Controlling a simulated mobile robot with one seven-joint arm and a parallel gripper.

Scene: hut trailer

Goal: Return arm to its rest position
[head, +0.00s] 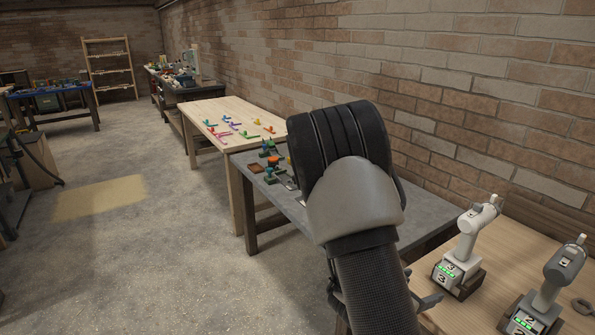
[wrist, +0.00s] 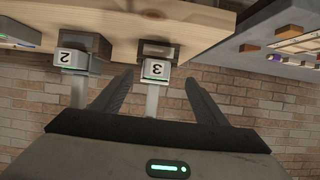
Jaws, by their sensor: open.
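My arm (head: 365,215) rises from the bottom of the head view in front of the grey table. My gripper (wrist: 158,88) shows in the wrist view with its two dark fingers spread apart and nothing held between them. In the head view the gripper is mostly hidden behind my arm. The device marked 3 (wrist: 157,70) appears between and beyond the fingers in the wrist view; I cannot tell how near it is. In the head view this white and grey device (head: 464,250) stands upright on the wooden table at the lower right.
A second device marked 2 (head: 545,290) stands to its right on the wooden table (head: 515,240). The grey table (head: 425,212) holds small coloured parts. A pale wooden table (head: 215,110) stands behind it. A brick wall (head: 480,100) runs along the right. The floor at left (head: 130,260) is clear.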

